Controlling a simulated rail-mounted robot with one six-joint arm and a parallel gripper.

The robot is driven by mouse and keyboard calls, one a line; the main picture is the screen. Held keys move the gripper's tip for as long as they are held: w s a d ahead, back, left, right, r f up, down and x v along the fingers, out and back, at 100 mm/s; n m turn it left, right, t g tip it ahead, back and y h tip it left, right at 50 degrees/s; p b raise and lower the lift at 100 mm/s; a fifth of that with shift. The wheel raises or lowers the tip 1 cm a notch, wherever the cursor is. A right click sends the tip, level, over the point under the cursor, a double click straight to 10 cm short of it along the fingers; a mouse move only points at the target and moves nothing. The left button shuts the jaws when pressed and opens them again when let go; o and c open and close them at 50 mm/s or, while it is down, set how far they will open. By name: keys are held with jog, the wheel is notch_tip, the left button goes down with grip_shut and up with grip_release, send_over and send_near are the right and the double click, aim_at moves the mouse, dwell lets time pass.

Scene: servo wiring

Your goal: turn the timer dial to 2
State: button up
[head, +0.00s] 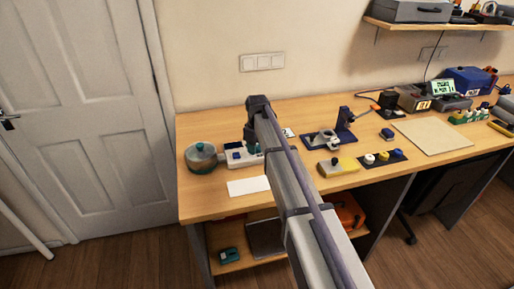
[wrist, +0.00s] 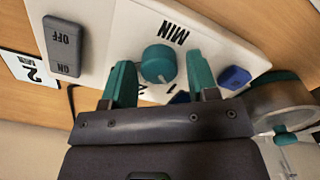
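The teal timer dial (wrist: 158,62) sits on a white panel (wrist: 112,52) in the wrist view, with "MIN" printed beside it. A "1" and part of another mark show by its near side, partly hidden by my gripper. My gripper (wrist: 160,72) is open, its two teal fingers on either side of the dial. I cannot tell whether they touch it. A card reading "2 MIN" (wrist: 27,70) lies left of the panel. In the head view, the white panel (head: 229,162) is partly behind my gripper (head: 250,143), and the dial is hidden.
The panel also carries a grey ON/OFF switch (wrist: 63,47) and a blue button (wrist: 235,77). A lidded round pot (head: 201,157) stands left of the panel in the head view. A white sheet (head: 248,186) lies in front. A blue stand (head: 345,125) is to the right.

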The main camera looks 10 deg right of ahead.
jog(key=c, duration=0.8)
jog(key=shift+m, duration=0.4)
jog(key=m, duration=0.4)
jog(key=shift+d+m, duration=0.1)
jog(key=shift+m, duration=2.4)
jog(key=o, duration=0.9)
jog(key=shift+o, duration=0.2)
